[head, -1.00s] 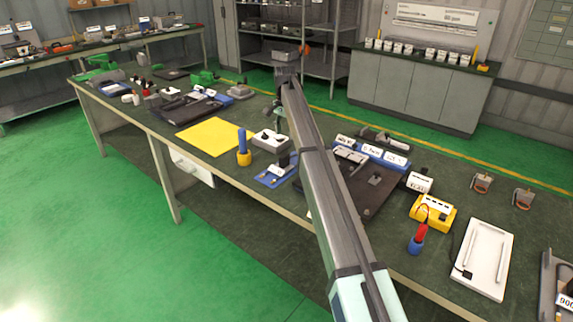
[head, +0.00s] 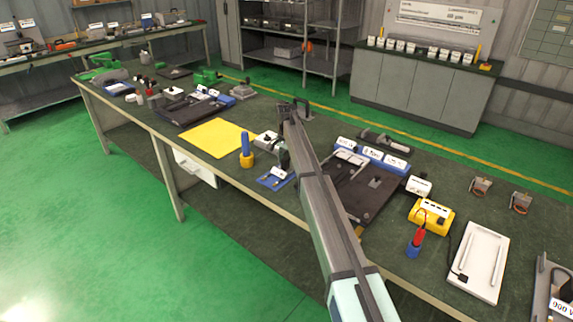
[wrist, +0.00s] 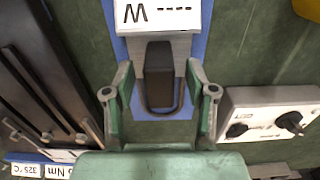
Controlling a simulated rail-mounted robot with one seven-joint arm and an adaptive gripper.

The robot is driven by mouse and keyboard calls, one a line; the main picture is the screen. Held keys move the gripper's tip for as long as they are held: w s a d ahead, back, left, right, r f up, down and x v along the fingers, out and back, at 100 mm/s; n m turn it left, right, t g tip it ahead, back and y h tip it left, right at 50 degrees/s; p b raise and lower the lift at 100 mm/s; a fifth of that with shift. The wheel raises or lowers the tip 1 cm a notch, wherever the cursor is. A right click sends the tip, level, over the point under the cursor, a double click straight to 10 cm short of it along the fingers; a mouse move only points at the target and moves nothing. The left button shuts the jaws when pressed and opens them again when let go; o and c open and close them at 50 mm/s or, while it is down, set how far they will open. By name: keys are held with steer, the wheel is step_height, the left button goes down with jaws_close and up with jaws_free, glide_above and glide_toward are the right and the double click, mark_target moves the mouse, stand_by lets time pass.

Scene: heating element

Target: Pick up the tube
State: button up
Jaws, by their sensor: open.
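A thin dark U-shaped tube (wrist: 161,109) shows in the wrist view, extending from below a black block (wrist: 159,58) in front of a white label panel. It lies over a blue mat (wrist: 150,127). My gripper (wrist: 161,86) is open, with one green-grey finger on each side of the block and tube. No contact is visible, and I cannot tell the height gap. In the head view the blue mat (head: 268,181) is by the bench's front edge, with a dark upright piece (head: 284,160) behind it. My arm covers part of that area and hides the fingers.
A white box with black knobs (wrist: 270,119) is close to the right finger in the wrist view. A dark ribbed plate (wrist: 38,70) is at left. In the head view, a blue-yellow cylinder (head: 246,150) and a yellow sheet (head: 215,138) are left of the mat.

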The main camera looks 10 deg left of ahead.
steer(key=shift+f, duration=0.75)
jaws_close()
steer(key=shift+r, duration=0.2)
